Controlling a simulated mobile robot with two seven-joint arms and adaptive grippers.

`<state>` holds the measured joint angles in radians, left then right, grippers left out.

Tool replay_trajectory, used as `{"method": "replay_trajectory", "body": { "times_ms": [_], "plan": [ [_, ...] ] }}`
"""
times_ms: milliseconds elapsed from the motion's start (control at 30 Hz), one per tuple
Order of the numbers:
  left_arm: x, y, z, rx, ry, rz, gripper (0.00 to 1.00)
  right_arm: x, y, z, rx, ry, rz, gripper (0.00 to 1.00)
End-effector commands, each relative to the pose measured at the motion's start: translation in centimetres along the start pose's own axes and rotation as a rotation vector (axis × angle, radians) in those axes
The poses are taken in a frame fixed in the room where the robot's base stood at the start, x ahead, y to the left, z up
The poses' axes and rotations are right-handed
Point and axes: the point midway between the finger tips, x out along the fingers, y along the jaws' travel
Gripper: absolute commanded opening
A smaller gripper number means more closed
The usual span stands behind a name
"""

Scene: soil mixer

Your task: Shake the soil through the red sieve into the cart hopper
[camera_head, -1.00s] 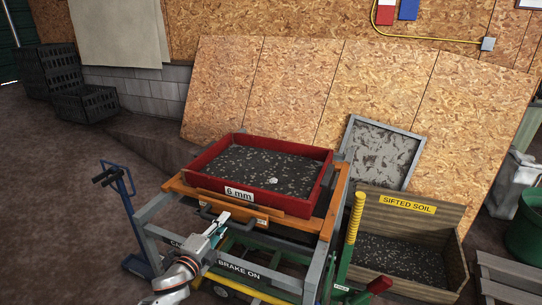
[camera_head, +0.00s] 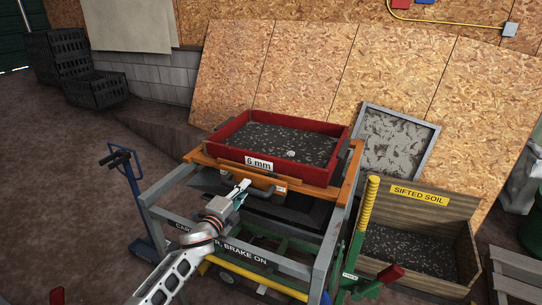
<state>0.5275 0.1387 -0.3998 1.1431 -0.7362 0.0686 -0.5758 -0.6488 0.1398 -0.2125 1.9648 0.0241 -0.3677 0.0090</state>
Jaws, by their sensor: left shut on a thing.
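The red sieve (camera_head: 302,174), labelled 6 mm, sits in an orange frame on top of the cart (camera_head: 160,222). Dark soil (camera_head: 275,138) with pale bits and a whitish lump covers its bottom. Beneath it, part of the dark cart hopper (camera_head: 297,213) shows; its inside is mostly hidden. The fingertips are small and partly blend with the handle. My right gripper is not in view.
A wooden sifted soil box (camera_head: 420,211) stands right of the cart. A blue hand truck (camera_head: 137,198) is at left. A grey-framed screen (camera_head: 432,140) leans behind. Open floor lies at left.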

Motion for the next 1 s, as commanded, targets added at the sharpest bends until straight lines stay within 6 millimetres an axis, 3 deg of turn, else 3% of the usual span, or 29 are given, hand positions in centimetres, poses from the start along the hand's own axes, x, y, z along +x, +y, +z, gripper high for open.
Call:
{"method": "replay_trajectory", "body": {
  "times_ms": [133,500,1000],
  "plan": [
    [1.0,0.2,0.0,0.000,-0.001,0.002,0.00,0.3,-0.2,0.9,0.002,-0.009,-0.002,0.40],
    [0.8,0.0,0.0,0.000,-0.001,0.001,0.00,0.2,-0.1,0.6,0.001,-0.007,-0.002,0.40],
    [-6.1,-0.2,0.0,0.000,0.000,0.001,0.00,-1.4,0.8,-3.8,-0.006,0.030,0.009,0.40]
  ]
}}
